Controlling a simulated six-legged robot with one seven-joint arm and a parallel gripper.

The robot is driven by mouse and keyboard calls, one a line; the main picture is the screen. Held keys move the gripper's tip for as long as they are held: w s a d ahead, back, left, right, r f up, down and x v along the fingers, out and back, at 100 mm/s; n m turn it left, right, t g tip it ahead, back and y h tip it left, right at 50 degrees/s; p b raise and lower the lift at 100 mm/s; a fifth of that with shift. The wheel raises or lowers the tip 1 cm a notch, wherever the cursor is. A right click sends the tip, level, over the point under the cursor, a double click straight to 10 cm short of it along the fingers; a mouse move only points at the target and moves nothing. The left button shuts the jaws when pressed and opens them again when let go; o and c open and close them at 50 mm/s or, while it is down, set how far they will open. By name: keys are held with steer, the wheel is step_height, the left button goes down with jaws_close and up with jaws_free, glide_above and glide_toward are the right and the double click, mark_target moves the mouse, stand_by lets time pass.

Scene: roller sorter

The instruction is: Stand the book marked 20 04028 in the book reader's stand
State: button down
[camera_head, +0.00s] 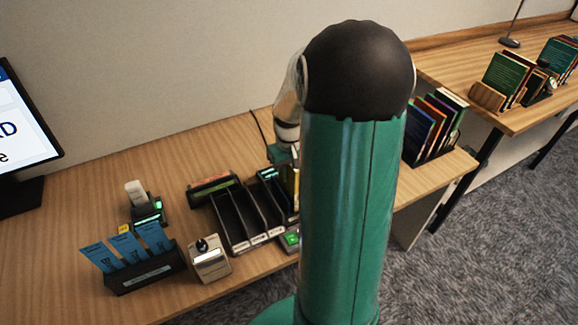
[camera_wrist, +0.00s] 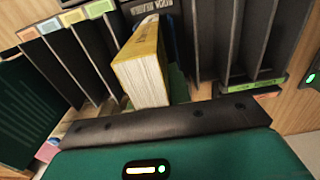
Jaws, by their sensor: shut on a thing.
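My gripper (camera_wrist: 150,85) is shut on a yellow book (camera_wrist: 139,62), whose white page edges face the wrist camera. The book is tilted in that view, and no number is legible on it. In the head view my arm covers most of the gripper and book; a yellow sliver (camera_head: 296,182) shows beside the arm, by the black slotted sorter (camera_head: 240,222). In the wrist view black dividers stand on both sides of the book, with colored labels on the left ones. I cannot tell which item is the book reader's stand.
A blue-card holder (camera_head: 145,272), a small beige device (camera_head: 209,260) and a handheld scanner on its base (camera_head: 147,205) stand on the wooden desk. A monitor (camera_head: 25,125) is at the left. Books stand in a rack (camera_head: 433,152) at the right. Bare desk lies behind the scanner.

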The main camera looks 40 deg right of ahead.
steer(key=shift+f, duration=0.6)
stand_by(0.4)
steer(key=c, duration=1.2)
jaws_free()
step_height(320, 180, up, 14)
steer(key=shift+f, duration=0.1)
